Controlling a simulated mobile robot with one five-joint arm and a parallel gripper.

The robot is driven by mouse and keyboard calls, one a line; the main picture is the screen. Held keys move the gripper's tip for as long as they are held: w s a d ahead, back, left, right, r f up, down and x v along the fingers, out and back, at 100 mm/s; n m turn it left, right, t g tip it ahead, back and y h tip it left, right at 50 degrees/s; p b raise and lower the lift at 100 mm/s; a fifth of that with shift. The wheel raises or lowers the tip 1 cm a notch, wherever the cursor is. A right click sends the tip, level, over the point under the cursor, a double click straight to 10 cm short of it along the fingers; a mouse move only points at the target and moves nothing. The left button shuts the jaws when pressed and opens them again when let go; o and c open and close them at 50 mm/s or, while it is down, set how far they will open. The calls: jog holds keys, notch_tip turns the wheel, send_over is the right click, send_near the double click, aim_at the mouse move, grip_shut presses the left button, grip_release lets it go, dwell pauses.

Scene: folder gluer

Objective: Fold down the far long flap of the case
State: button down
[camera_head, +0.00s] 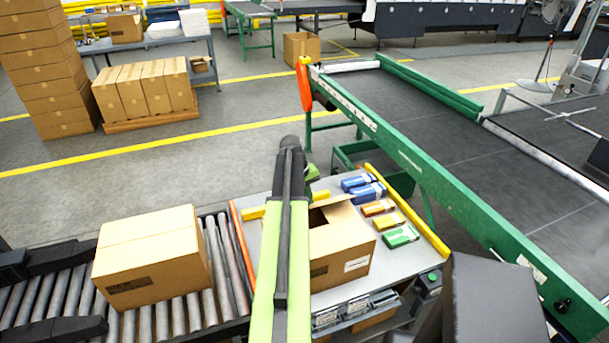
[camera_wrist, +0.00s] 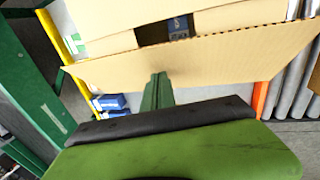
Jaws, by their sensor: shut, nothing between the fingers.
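The open brown case (camera_head: 345,262) stands on the grey packing table, its left part hidden behind my arm. In the wrist view, the far long flap (camera_wrist: 230,68) is a wide cardboard panel with a corrugated edge, not lying flat over the opening. Beyond its edge, other cardboard panels (camera_wrist: 100,42) flank a dark gap with a blue item (camera_wrist: 178,26) inside. My gripper (camera_wrist: 158,78) is shut and empty, its tips in front of the far flap; I cannot tell whether they touch. In the head view my gripper (camera_head: 312,174) is at the case's far side, partly hidden by my arm.
Several small blue, orange, yellow and green cartons (camera_head: 378,207) lie right of the case, inside a yellow rail (camera_head: 407,212). A closed case (camera_head: 152,258) sits on the roller conveyor (camera_head: 222,260) at left. A green-framed belt conveyor (camera_head: 420,165) runs along the right.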

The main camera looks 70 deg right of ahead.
aim_at(311, 207)
jog(key=shift+s+a+f+b, duration=0.45)
jog(key=shift+a+f+b, duration=0.15)
jog(key=shift+f+b, duration=0.15)
jog(key=shift+s+a+f, duration=0.1)
jog(key=shift+s+a, duration=0.1)
jog(key=shift+s, duration=0.05)
jog(key=shift+s+a+f+b, duration=0.2)
jog(key=shift+a+f+b, duration=0.05)
jog(key=shift+f+b, duration=0.3)
jog(key=shift+s+a+f+b, duration=0.15)
jog(key=shift+a+f+b, duration=0.1)
jog(key=shift+f+b, duration=0.25)
jog(key=shift+r, duration=0.15)
